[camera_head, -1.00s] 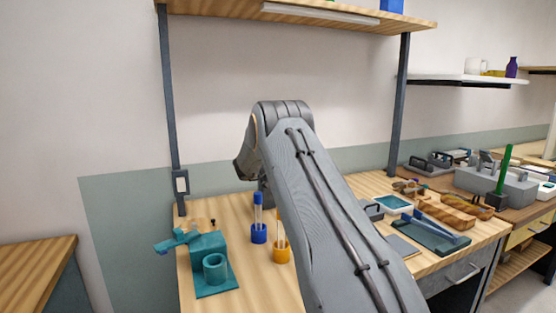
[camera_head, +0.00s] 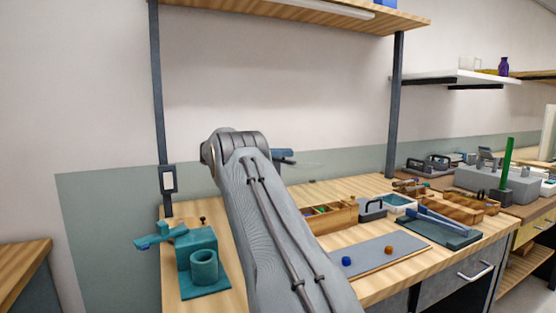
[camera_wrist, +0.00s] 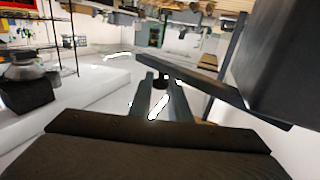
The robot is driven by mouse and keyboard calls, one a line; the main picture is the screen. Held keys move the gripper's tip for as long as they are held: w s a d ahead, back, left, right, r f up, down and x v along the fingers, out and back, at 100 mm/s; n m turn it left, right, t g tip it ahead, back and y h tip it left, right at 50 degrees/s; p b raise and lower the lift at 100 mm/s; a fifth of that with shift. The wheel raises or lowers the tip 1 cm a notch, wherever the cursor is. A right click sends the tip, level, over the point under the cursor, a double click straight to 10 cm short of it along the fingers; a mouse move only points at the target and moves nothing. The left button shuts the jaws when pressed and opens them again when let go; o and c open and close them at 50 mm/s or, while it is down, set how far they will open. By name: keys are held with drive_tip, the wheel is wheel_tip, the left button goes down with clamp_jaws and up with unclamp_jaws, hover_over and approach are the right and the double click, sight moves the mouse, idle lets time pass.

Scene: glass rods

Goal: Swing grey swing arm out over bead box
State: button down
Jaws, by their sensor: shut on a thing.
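In the wrist view my gripper (camera_wrist: 160,98) is shut on a small dark knob (camera_wrist: 160,82). A long grey bar (camera_wrist: 205,72), which looks like the swing arm, runs beside the fingertips to a large dark block at right. In the head view my own arm hides the gripper; a short blue-grey piece (camera_head: 284,156) shows just right of my wrist, and I cannot tell whether it is part of the swing arm. The wooden bead box (camera_head: 332,217), with coloured bits inside, stands on the bench right of my arm.
A teal fixture (camera_head: 196,255) stands at the bench's left. A grey board (camera_head: 368,256) with a blue and an orange piece lies in front of the bead box. A dark teal tray (camera_head: 440,232) lies further right. An upright post (camera_head: 398,105) and overhead shelf frame the back.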

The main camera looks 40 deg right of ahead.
drive_tip(key=shift+a+m+b, duration=0.25)
drive_tip(key=shift+m+b, duration=0.05)
drive_tip(key=shift+r+g+y, duration=0.1)
drive_tip(key=shift+g+y, duration=0.2)
drive_tip(key=c, duration=1.7)
unclamp_jaws()
wheel_tip(320, 180, up, 10)
drive_tip(key=shift+b, duration=0.35)
